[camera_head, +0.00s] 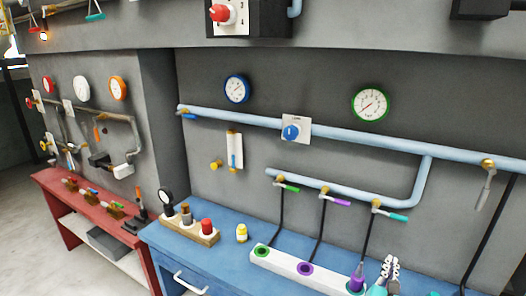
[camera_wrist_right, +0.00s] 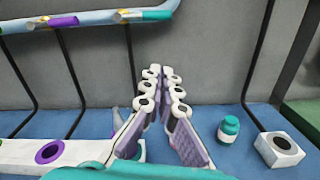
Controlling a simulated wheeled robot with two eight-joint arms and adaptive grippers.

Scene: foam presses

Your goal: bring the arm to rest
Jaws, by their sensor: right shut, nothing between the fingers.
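My right gripper (camera_head: 389,266) shows at the lower right of the head view, above the blue bench. Its two jointed fingers also show in the right wrist view (camera_wrist_right: 162,72), with their tips together and nothing between them. My left gripper is not in view. A purple bottle (camera_head: 357,276) stands in the white rack (camera_head: 283,262), just left of the right gripper and apart from it. In the wrist view the fingers partly hide it.
The blue bench (camera_head: 215,265) carries a yellow bottle (camera_head: 242,233) and a wooden holder (camera_head: 200,236). A teal-capped bottle (camera_wrist_right: 228,130) and a white block (camera_wrist_right: 278,150) stand right of the fingers. Blue pipes (camera_head: 350,138) with valves and black hoses line the wall. A red bench (camera_head: 100,222) stands left.

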